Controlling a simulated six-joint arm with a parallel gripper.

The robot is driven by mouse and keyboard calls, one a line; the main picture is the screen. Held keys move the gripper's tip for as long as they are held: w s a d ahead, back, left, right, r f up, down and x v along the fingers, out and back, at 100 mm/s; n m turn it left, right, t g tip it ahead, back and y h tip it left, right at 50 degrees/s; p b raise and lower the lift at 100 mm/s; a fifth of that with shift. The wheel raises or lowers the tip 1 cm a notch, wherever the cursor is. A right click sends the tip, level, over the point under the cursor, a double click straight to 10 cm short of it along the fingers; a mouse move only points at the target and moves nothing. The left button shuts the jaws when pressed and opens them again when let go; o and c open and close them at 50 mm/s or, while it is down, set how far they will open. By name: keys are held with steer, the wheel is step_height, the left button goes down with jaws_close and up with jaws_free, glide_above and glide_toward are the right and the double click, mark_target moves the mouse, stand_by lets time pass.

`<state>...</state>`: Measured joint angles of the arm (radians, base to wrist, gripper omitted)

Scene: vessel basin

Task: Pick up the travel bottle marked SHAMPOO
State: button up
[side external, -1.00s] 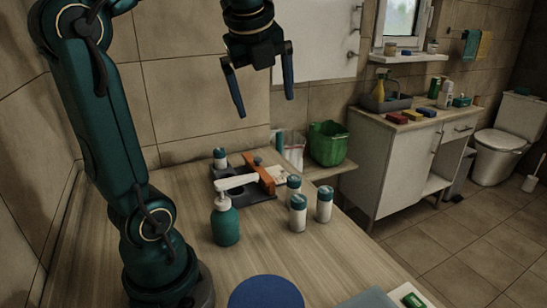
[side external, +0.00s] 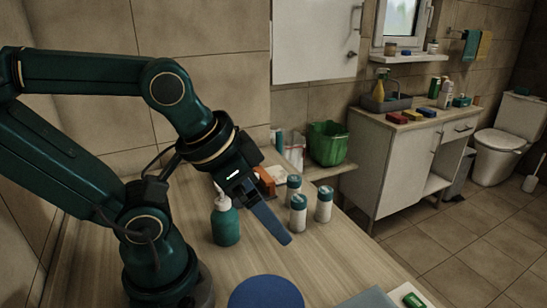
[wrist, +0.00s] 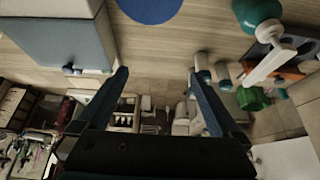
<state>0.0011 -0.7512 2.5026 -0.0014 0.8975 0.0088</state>
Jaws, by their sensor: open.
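Three small white travel bottles with teal caps stand close together on the counter: a rear one (side external: 293,188), a front one (side external: 298,215) and a right one (side external: 324,207). No marking is legible, so I cannot tell which is SHAMPOO. Two of the bottles show in the wrist view, right of the jaws, by the right finger (wrist: 202,76). My gripper (side external: 283,238) is low over the counter, just left of and in front of the bottles. Its blue fingers are apart and nothing is between them in the wrist view (wrist: 158,74).
A teal pump bottle (side external: 225,226) stands left of my gripper. An orange divider (side external: 266,178) is behind, its dark tray mostly hidden by my arm. A blue disc (side external: 265,294) lies in front. A green basket (side external: 328,143) stands beyond the bottles.

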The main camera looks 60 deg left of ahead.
steer(key=shift+c, duration=0.3)
steer(key=shift+c, duration=1.4)
